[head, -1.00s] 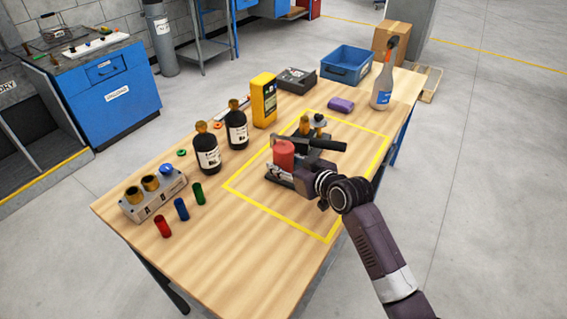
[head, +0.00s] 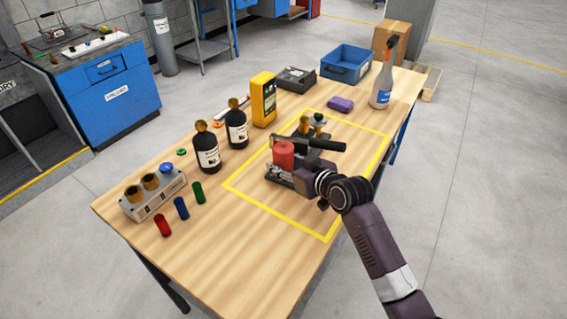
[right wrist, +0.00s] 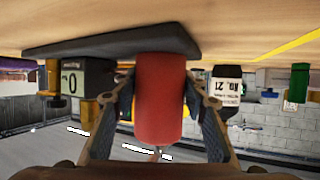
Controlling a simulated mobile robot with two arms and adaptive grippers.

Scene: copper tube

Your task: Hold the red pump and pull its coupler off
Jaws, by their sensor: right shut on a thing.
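The red pump (head: 284,156) stands upright on its dark base (head: 281,181) inside the yellow taped square. It has a black handle (head: 322,144) running to the right. Brass fittings (head: 307,125) show behind it; I cannot tell which part is the coupler. My right gripper (head: 291,168) is at the pump's near right side. In the right wrist view, its two fingers (right wrist: 166,110) are closed on both sides of the red body (right wrist: 162,95). My left gripper is not in view.
Dark bottles (head: 207,149), a yellow meter (head: 263,99) and a grey block with brass caps (head: 152,193) stand to the left. A spray bottle (head: 382,86) and blue bin (head: 346,66) are at the back right.

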